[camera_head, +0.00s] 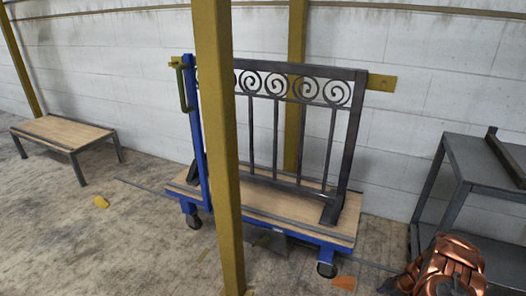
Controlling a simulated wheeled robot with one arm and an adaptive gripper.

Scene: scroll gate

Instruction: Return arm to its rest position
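A copper-coloured, jointed part of my arm (447,265) shows at the lower right corner, low in front of the dark metal table. Small dark parts show at its lower left, at the picture's bottom edge. I cannot make out the two fingertips there, nor whether they are open or shut. No held object can be seen. The dark metal scroll gate (275,135) stands upright on the blue cart (335,238), well to the left of my arm and apart from it.
A yellow post (222,140) stands in front of the cart and hides part of the gate. A dark metal table (480,165) stands at the right, close behind my arm. A low wooden-topped bench (62,132) is at the far left. The floor between bench and cart is mostly clear.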

